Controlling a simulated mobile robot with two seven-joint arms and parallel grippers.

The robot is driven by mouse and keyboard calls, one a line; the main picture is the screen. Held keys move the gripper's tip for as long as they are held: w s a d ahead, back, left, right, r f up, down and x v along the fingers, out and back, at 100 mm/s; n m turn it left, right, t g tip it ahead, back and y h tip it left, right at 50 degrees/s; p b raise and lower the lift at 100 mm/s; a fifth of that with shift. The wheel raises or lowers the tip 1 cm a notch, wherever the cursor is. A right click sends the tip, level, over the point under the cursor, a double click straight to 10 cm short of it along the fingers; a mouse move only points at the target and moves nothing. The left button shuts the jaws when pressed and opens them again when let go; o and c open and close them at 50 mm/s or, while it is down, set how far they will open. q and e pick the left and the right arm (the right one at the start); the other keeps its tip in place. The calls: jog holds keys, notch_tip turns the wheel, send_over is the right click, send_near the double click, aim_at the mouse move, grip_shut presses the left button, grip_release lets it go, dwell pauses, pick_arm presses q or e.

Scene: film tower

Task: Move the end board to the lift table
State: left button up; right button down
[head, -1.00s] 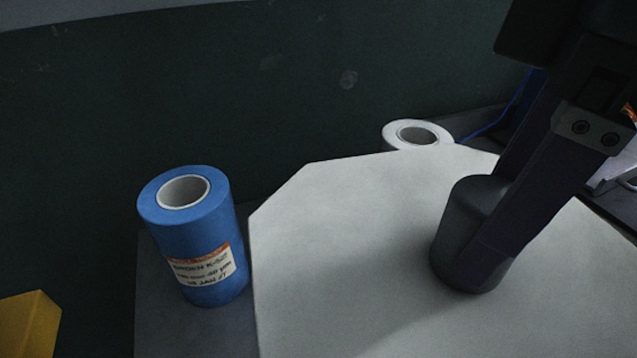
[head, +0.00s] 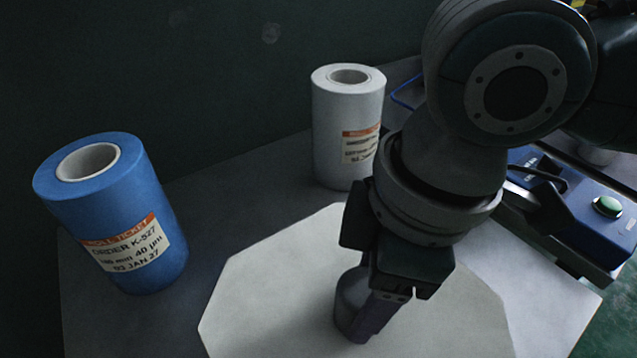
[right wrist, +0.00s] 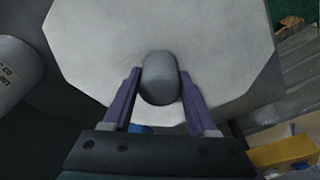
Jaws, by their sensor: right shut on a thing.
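The end board (head: 350,235) is a pale, flat octagonal plate with a dark grey round knob (head: 347,300) on top. In the head view it is at the bottom middle, over the grey table (head: 215,235); I cannot tell whether it touches the table. My right gripper (head: 368,318) points down from above and is shut on the knob. In the right wrist view the board (right wrist: 110,45) fills the upper middle, with the knob (right wrist: 160,77) between the two fingers. My left gripper is not in view. I cannot tell which surface is the lift table.
A blue film roll (head: 115,215) with an order label stands left of the board. A white roll (head: 345,125) with a label stands behind it. A blue control box (head: 585,225) with a green button is at the right. A yellow block (right wrist: 285,152) shows in the right wrist view.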

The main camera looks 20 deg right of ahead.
jog(key=shift+f, duration=1.55)
jog(key=shift+f+b, duration=0.15)
jog(key=shift+b, duration=0.15)
jog(key=shift+c, duration=1)
grip_release()
